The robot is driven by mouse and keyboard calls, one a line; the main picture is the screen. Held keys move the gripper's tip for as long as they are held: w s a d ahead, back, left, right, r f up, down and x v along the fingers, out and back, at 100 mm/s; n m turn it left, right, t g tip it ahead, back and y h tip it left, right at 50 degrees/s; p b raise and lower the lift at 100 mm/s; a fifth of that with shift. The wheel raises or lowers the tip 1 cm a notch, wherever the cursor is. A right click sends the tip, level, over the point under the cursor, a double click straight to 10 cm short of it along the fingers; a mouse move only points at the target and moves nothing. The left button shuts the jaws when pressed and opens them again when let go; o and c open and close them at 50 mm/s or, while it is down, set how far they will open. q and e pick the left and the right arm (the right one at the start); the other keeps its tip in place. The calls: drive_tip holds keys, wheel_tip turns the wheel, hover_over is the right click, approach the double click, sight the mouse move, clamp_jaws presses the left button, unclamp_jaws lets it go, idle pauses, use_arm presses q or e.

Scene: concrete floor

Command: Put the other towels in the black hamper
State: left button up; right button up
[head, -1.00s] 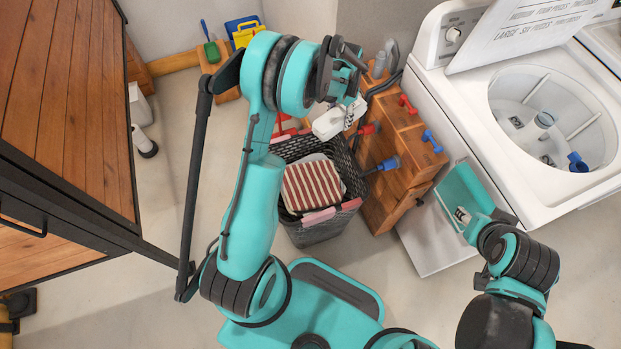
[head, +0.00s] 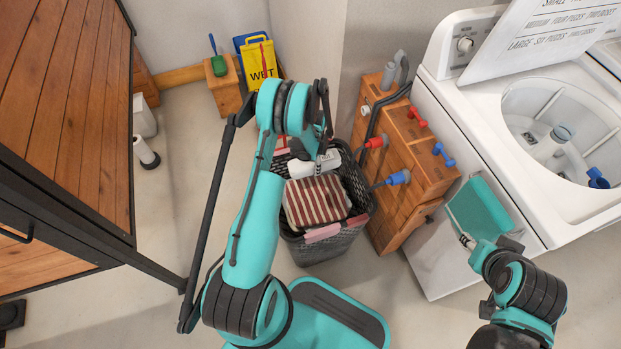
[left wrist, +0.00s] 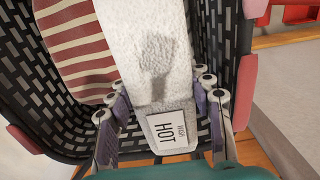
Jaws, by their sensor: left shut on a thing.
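My left gripper (head: 322,152) hangs over the black hamper (head: 318,250) in the head view. It is shut on a white towel (head: 311,166). In the left wrist view the gripper's fingers (left wrist: 163,88) press on both sides of the white towel (left wrist: 150,40), which bears a label reading HOT. A red-and-white striped towel (head: 318,203) lies in the hamper, and it also shows in the left wrist view (left wrist: 75,50). Whether the white towel touches the contents is unclear. My right gripper (head: 466,240) is near the washer front; its fingers cannot be made out.
A wooden cabinet (head: 415,165) with red and blue knobs stands right of the hamper. An open white washer (head: 440,110) is beyond it. A yellow wet-floor sign (head: 262,62) stands at the back.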

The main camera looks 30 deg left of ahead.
sight(310, 179)
use_arm(q)
drive_tip(key=shift+s+a+f+b, duration=0.15)
drive_tip(key=shift+s+f, duration=0.25)
drive_tip(key=shift+s, duration=0.15)
drive_tip(key=shift+s+a+f+b, duration=0.1)
drive_tip(key=shift+s+f+b, duration=0.05)
drive_tip(key=shift+s+f, duration=0.35)
wheel_tip(310, 179, down, 4)
drive_tip(key=shift+r+b, duration=0.15)
drive_tip(key=shift+b, duration=0.85)
drive_tip(key=shift+r, duration=0.15)
drive_tip(key=shift+f, duration=0.2)
drive_tip(key=o, duration=1.3)
drive_tip(key=shift+r, duration=0.1)
